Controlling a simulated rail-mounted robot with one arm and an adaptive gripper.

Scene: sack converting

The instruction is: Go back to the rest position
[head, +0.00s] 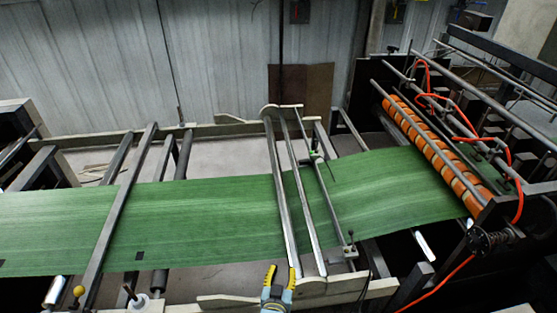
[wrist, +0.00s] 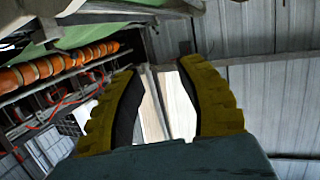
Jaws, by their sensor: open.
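My gripper (head: 278,272) shows at the bottom centre of the head view, in front of the near side rail of the machine. Its yellow and black fingers are apart, with nothing between them. In the wrist view my gripper (wrist: 165,75) points past the machine, with the grey wall and a pale strip seen between its fingers. The green sack web (head: 200,220) runs across the machine, beyond the gripper in the head view. I cannot tell whether the gripper touches the rail.
Metal cross bars (head: 290,200) span the web near the gripper. An orange segmented roller (head: 430,145) with red hoses stands at the right. A yellow-knobbed lever (head: 79,291) stands at the lower left. A corrugated wall (head: 200,60) closes the back.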

